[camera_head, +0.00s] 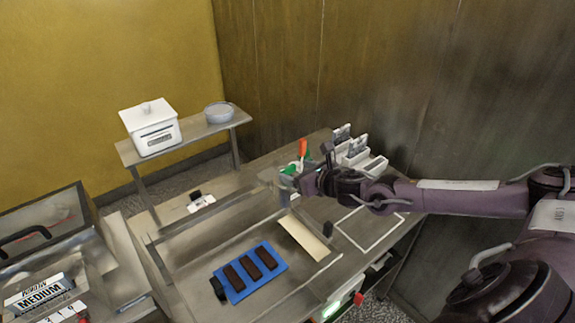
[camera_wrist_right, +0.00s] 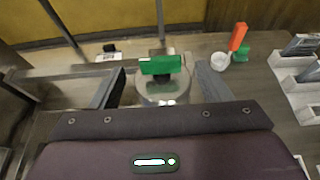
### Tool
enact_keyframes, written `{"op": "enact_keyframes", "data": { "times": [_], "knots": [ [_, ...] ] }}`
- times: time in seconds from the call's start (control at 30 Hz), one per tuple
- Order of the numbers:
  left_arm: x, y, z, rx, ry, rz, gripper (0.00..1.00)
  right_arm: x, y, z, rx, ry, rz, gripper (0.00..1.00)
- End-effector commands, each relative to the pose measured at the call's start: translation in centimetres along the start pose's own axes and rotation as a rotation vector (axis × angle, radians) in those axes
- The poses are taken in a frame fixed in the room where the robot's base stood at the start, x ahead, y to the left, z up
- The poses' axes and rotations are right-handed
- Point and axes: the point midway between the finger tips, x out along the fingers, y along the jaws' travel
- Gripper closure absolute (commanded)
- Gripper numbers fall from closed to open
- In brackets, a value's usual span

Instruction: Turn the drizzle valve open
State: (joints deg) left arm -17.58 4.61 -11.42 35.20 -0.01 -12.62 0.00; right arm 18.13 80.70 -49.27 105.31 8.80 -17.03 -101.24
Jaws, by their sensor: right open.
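The drizzle valve shows in the right wrist view as a green bar handle (camera_wrist_right: 160,65) on top of a round grey metal body (camera_wrist_right: 160,88). My right gripper (camera_wrist_right: 161,82) is open, with one dark finger on each side of the valve and a visible gap on both sides of the handle. In the head view, my right gripper (camera_head: 287,178) reaches in from the right over the back of the machine table and covers most of the valve. My left gripper is in neither view.
An orange upright handle (camera_wrist_right: 238,37) with a white round part and a green block stands right of the valve. White bins (camera_head: 360,155) lie further right. A blue mat (camera_head: 238,293) with 3 dark bars lies in front. A shelf holds a white pot (camera_head: 151,130) and grey bowl (camera_head: 219,112).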

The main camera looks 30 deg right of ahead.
Motion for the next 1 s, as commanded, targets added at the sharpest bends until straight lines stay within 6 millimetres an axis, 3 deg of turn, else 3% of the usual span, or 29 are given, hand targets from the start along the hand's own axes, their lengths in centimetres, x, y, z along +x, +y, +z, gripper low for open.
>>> {"op": "enact_keyframes", "data": {
  "times": [0.4,0.77,1.0],
  "knots": [
    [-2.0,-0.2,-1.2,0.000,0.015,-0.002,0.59,4.7,0.0,0.2,0.004,-0.002,-0.001,0.29],
    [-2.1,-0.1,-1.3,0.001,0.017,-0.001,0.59,5.1,0.0,0.0,0.002,0.000,-0.001,0.29],
    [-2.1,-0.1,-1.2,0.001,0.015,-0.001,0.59,5.1,0.0,0.0,0.003,0.000,-0.001,0.59]
  ]
}}
